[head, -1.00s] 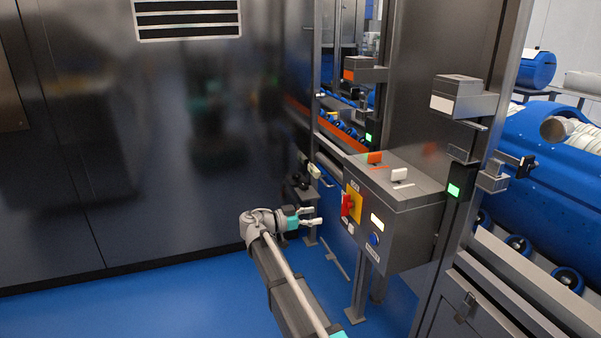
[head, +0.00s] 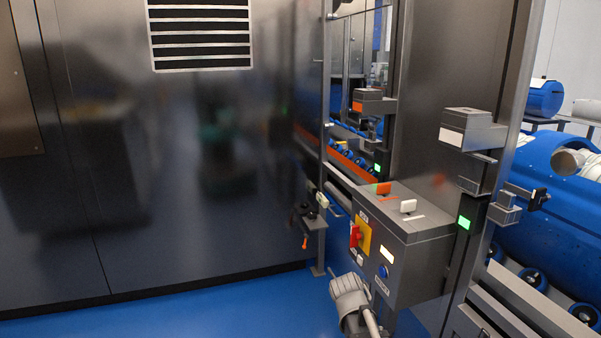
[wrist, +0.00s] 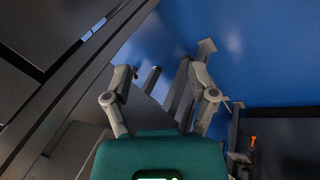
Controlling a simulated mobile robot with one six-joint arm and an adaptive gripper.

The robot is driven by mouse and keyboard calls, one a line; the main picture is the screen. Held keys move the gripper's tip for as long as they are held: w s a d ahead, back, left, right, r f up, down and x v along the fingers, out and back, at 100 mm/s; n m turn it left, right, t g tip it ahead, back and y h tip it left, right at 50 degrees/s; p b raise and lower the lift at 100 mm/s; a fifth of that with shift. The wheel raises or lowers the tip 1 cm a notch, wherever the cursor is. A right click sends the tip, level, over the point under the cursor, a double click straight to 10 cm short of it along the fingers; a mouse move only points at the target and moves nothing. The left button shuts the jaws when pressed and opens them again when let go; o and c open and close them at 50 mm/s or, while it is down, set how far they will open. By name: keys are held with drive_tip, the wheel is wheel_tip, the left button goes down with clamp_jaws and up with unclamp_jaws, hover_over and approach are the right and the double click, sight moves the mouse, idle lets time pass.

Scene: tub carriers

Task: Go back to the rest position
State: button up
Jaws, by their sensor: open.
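My gripper (wrist: 160,85) is open and empty in the wrist view, its two grey fingers spread apart in front of the teal body. Between and beyond the fingers are dark metal structure and blue floor. In the head view the fingers are not visible; only a pale grey part of my arm shows at the bottom, below and left of the control box. The grey control box (head: 420,245) has a red and yellow switch (head: 358,238), a blue button (head: 384,271), a lit panel and two small levers on top, one orange and one white.
A dark wall with a vent (head: 200,35) stands at the left, with clear blue floor (head: 180,318) along its foot. A metal post and frame rise behind the control box. At the right, a blue tub (head: 570,215) rests by a roller track. A small bracket (head: 310,225) stands left of the box.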

drive_tip(key=s+a+f+n+y, duration=0.2)
drive_tip(key=s+n+y, duration=0.25)
drive_tip(key=s, duration=0.25)
wheel_tip(320, 180, up, 32)
drive_tip(key=p, duration=3.1)
drive_tip(key=shift+w+d+f+m, duration=0.15)
drive_tip(key=shift+d+f+m, duration=0.1)
drive_tip(key=shift+m, duration=0.2)
